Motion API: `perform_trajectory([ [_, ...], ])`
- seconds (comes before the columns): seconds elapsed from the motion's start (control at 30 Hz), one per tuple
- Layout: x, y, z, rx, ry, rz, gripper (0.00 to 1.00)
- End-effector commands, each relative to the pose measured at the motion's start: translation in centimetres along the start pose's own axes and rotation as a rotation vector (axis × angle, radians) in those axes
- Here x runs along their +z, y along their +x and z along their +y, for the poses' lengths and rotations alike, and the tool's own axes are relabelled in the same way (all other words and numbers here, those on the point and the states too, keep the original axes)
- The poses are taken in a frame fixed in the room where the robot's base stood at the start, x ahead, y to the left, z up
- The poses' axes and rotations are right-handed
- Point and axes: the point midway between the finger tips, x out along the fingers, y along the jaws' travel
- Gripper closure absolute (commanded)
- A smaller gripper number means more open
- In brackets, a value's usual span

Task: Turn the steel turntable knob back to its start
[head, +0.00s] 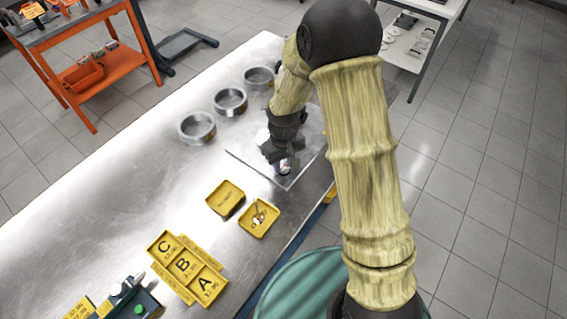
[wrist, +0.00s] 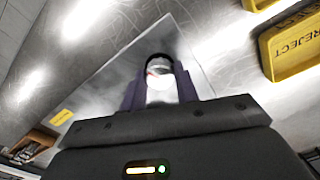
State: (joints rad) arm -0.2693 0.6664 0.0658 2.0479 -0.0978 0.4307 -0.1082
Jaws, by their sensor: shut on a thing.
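My gripper (head: 284,166) is down over the square steel plate (head: 292,178) on the bench, near its front corner. In the wrist view the two dark jaws of my gripper (wrist: 160,92) close on a small pale, shiny round knob (wrist: 159,68) with a dark rim behind it. A small reddish mark shows on the knob's left side. The jaws and the glare hide most of the knob, and I cannot tell its turned angle. In the head view my wrist covers nearly all of it.
Three steel rings (head: 230,101) stand on the bench behind the plate. Two yellow trays (head: 226,198) lie in front; the wrist view shows a yellow REJECT tray (wrist: 290,48). A yellow A-B-C tray (head: 187,266) sits nearer. Bare bench lies to the left.

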Motion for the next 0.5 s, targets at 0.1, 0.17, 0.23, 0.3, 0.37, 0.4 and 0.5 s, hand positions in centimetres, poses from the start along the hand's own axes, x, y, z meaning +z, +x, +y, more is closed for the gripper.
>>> perform_trajectory([
  [0.1,-0.19,-0.1,0.0,0.001,0.106,0.006,0.92],
  [0.17,-0.19,-0.11,-0.03,0.001,0.157,0.006,0.92],
  [0.23,-0.19,-0.12,-0.01,0.001,0.211,0.006,0.92],
  [0.3,-0.18,-0.13,0.01,0.001,0.262,0.006,0.92],
  [0.37,-0.19,-0.13,-0.01,0.001,0.296,0.006,0.92],
  [0.4,-0.19,-0.14,-0.02,0.0,0.318,0.006,0.92],
  [0.5,-0.19,-0.14,-0.01,0.0,0.361,0.006,0.92],
])
